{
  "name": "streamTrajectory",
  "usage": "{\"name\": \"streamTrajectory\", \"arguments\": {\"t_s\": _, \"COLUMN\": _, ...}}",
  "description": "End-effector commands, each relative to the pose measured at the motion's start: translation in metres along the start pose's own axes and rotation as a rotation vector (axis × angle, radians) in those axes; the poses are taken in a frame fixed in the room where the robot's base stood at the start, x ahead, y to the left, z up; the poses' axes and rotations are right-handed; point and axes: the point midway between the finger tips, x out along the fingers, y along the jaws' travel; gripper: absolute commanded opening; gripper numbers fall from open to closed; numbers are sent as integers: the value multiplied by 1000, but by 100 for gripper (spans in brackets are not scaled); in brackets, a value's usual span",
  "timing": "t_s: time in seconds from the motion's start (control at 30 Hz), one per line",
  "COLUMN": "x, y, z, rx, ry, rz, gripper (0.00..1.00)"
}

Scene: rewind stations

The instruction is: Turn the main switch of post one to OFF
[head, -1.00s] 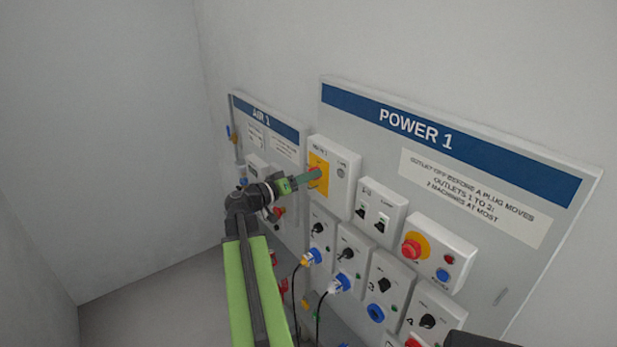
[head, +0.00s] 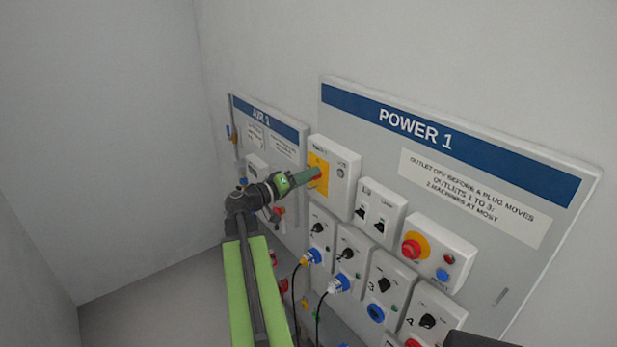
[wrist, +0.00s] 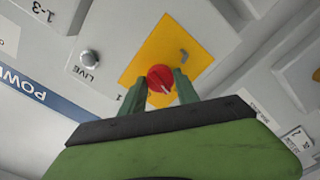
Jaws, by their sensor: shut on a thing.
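The main switch is a red rotary knob (wrist: 161,79) on a yellow plate (wrist: 150,45), on a white box (head: 343,172) at the upper left of the POWER 1 board (head: 480,145). My gripper (wrist: 160,88) is shut on the red knob, one green finger on each side of it. In the head view my gripper (head: 308,176) reaches the yellow plate from the left and hides most of the knob. A pale pointer line shows on the knob in the wrist view, slanted. The position it marks cannot be read clearly. A LIVE lamp (wrist: 90,57) sits beside the plate.
A two-switch box (head: 379,211) and a red emergency button (head: 413,246) on yellow lie to the right. Several outlet boxes with black knobs are below; blue plugs (head: 338,285) with cables hang from two. The AIR 1 board (head: 268,125) is at left.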

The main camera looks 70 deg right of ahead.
Motion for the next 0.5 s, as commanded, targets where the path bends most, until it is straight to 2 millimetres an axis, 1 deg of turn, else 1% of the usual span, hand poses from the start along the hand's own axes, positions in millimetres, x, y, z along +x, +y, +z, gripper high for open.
{"name": "streamTrajectory", "arguments": {"t_s": 0.2, "x": 0, "y": 0, "z": 0, "rx": -129, "ry": -1, "rz": 0, "gripper": 0}}
{"name": "streamTrajectory", "arguments": {"t_s": 0.5, "x": 0, "y": 0, "z": 0, "rx": -225, "ry": -1, "rz": 0, "gripper": 0}}
